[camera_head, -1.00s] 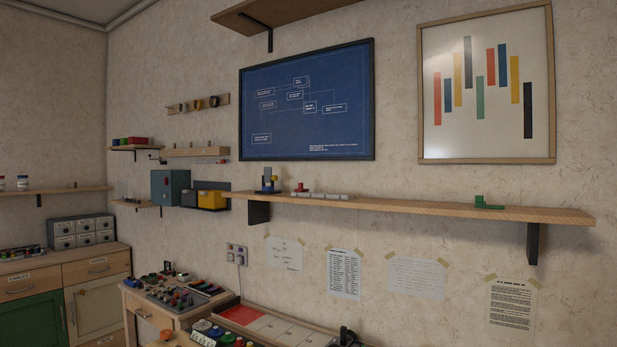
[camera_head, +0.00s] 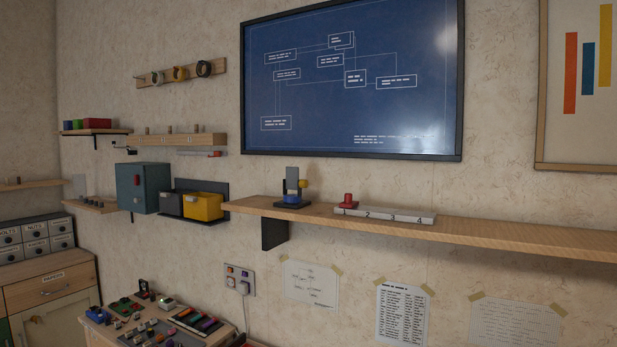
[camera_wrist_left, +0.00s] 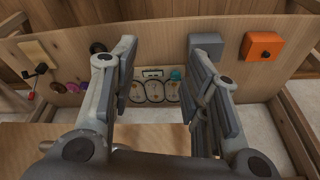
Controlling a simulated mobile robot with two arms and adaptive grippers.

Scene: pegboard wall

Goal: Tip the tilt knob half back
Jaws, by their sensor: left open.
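I cannot tell for sure which thing is the tilt knob. On the long wall shelf stands a small device (camera_head: 292,190) with a dark base, a blue round part, a grey upright plate and a yellow knob. Right of it a red knob (camera_head: 348,201) sits on a white numbered strip (camera_head: 386,214). My left gripper (camera_wrist_left: 165,55) is open and empty in the left wrist view, in front of a wooden board (camera_wrist_left: 140,70). The board bears a grey box (camera_wrist_left: 206,45), an orange box (camera_wrist_left: 262,47), a looped panel (camera_wrist_left: 150,92) and a crank (camera_wrist_left: 38,72). My right gripper is not in view.
The long shelf (camera_head: 500,233) juts from the wall. A blue-grey box (camera_head: 143,187) and a yellow bin (camera_head: 203,206) hang left of it. Below, a bench (camera_head: 150,325) is crowded with small parts. A drawer cabinet (camera_head: 48,285) stands at left.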

